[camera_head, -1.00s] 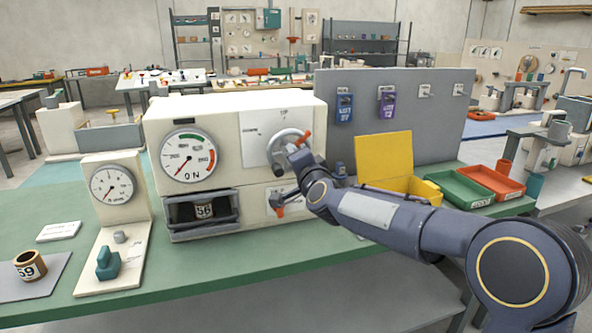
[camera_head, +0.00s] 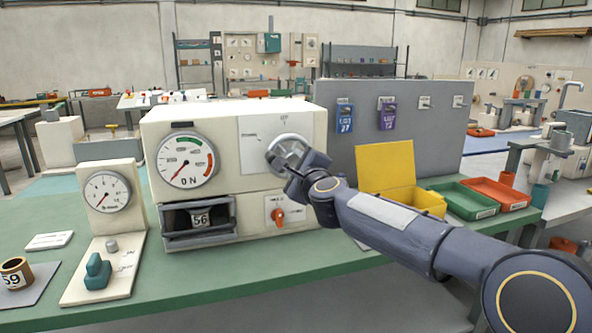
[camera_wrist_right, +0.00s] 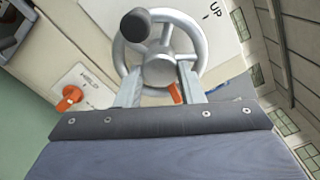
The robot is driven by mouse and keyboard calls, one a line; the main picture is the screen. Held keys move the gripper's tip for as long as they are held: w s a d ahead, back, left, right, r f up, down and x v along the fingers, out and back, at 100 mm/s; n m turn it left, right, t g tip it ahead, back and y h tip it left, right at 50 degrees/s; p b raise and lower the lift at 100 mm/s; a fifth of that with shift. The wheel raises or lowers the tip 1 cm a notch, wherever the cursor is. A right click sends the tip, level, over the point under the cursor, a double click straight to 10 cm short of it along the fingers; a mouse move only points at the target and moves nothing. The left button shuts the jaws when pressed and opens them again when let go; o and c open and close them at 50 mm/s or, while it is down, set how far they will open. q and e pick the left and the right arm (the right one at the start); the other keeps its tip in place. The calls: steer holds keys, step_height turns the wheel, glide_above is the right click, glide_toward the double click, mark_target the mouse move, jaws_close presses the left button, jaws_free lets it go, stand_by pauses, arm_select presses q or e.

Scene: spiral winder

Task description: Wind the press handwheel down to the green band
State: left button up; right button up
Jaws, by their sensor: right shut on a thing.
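The press (camera_head: 235,115) is a cream box on the green bench. Its silver handwheel (camera_head: 283,143) is on the right of the front face, partly hidden by my right gripper (camera_head: 291,172). In the right wrist view the handwheel (camera_wrist_right: 199,48) has a dark knob (camera_wrist_right: 136,26) at its upper left. My right gripper's fingers are shut on the wheel's lower part, either side below the hub. An orange piece shows between them. The round gauge (camera_head: 174,158) has a green band at upper right and a red band at right. Its needle points lower left, outside the green band. My left gripper is not in view.
An orange lever (camera_head: 278,215) on a white plate is below the wheel. A dark drawer-like opening (camera_head: 180,240) holds a part marked 56. A smaller gauge (camera_head: 107,192) stands left. A yellow box (camera_head: 386,160) and green tray (camera_head: 463,213) are to the right.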

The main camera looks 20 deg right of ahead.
steer(key=m+b, duration=0.1)
steer(key=m, duration=0.2)
steer(key=shift+f+m, duration=0.15)
steer(key=shift+m, duration=0.25)
steer(key=m+b, duration=0.1)
steer(key=m, duration=0.2)
steer(key=shift+m+b, duration=0.3)
steer(key=shift+b, duration=0.05)
steer(key=m+b, duration=0.1)
steer(key=m, duration=0.3)
steer(key=shift+b, duration=0.35)
steer(key=shift+m+b, duration=0.6)
steer(key=shift+m, duration=1.4)
steer(key=shift+a, duration=0.1)
steer(key=o, duration=1)
steer(key=shift+s, duration=0.1)
